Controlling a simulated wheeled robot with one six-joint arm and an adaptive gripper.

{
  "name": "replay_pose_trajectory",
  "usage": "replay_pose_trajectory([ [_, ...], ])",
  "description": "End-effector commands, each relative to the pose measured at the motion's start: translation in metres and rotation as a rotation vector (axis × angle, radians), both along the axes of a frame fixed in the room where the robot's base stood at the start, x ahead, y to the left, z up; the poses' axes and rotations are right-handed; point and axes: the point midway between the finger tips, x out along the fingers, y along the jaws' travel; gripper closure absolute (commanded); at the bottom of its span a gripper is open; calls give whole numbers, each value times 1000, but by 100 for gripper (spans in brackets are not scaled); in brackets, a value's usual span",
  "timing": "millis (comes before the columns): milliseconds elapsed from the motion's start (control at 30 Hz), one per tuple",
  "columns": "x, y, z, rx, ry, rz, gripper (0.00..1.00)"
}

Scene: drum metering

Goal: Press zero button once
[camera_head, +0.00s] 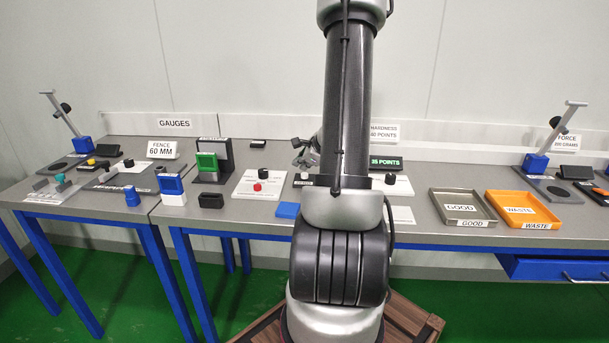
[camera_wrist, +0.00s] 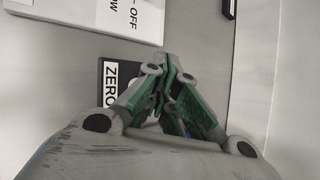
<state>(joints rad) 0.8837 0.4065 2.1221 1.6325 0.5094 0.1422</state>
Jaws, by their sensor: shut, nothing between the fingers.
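A small dark plate with a white label reading ZERO (camera_wrist: 111,78) lies on the grey bench in the wrist view. My gripper (camera_wrist: 166,62) is shut and empty, its fingertips over the plate just right of the label. The fingers hide most of the plate, and I cannot make out the zero button itself or tell whether the tips touch it. In the head view my gripper (camera_head: 306,157) shows partly behind my arm, above the small dark plate (camera_head: 303,181).
A white panel with printed OFF text (camera_wrist: 98,15) lies beside the plate. In the head view a white panel with red and black knobs (camera_head: 258,192) is to the left. A blue block (camera_head: 287,210) lies in front. GOOD (camera_head: 479,222) and WASTE (camera_head: 545,225) trays stand at right.

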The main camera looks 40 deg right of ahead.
Motion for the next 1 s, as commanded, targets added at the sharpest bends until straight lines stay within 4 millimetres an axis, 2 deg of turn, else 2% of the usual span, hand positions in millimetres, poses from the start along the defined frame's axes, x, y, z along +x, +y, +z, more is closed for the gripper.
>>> replay_pose_trajectory([
  [1000, 0, 0, -12, 1, 0, -1, 100],
])
